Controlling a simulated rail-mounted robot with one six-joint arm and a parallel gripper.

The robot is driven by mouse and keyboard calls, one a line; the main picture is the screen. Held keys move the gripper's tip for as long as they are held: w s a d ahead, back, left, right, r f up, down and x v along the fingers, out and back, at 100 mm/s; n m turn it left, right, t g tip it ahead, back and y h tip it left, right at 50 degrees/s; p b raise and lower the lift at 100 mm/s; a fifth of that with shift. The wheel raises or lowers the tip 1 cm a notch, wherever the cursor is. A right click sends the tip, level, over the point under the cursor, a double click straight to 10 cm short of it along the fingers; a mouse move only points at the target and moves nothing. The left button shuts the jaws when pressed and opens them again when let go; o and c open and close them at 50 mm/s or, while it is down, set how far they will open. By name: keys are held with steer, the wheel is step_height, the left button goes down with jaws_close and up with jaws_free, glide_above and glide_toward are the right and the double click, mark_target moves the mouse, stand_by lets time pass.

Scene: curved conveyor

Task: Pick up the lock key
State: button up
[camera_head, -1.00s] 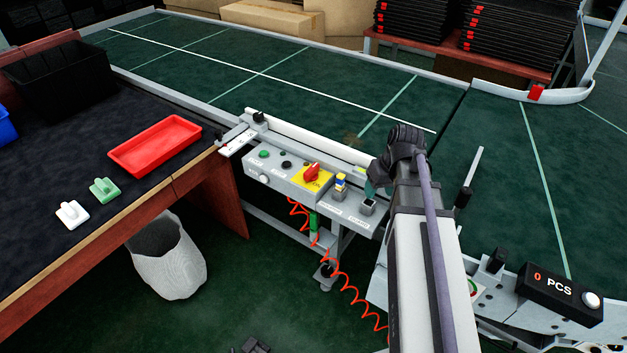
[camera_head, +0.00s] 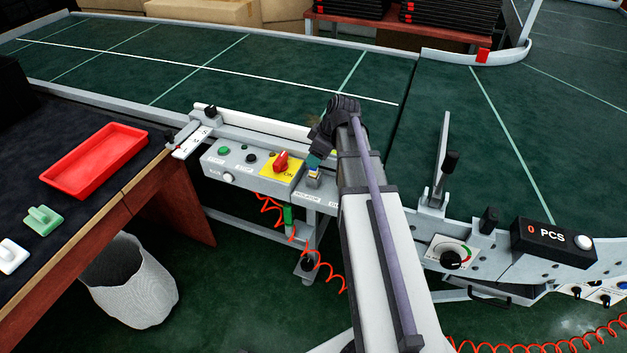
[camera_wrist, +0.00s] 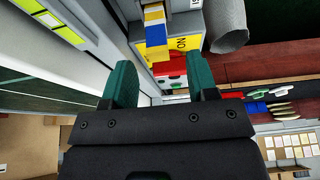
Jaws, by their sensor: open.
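What looks like the lock key, a small blue, yellow and white striped piece (camera_head: 314,171), sits on a grey block on the control panel, just below my gripper (camera_head: 316,160). My gripper partly covers it in the head view. In the wrist view the striped piece (camera_wrist: 155,28) stands ahead of the green fingertips, roughly in line with the gap between them. My gripper (camera_wrist: 161,76) is open and nothing is between its fingers. Whether a finger touches the piece cannot be told.
The panel (camera_head: 235,178) also carries a red rotary switch (camera_head: 281,161) on a yellow plate, close to my gripper, and several buttons. The green conveyor (camera_head: 300,80) lies behind. A red tray (camera_head: 93,163) is on the table at left. A counter box (camera_head: 555,240) stands at right.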

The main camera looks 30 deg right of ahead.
mark_target(314, 172)
steer(key=b+x, duration=0.5)
steer(key=shift+d+f, duration=0.15)
steer(key=shift+d, duration=0.05)
steer(key=shift+a+f, duration=0.1)
steer(key=shift+r, duration=0.25)
jaws_close()
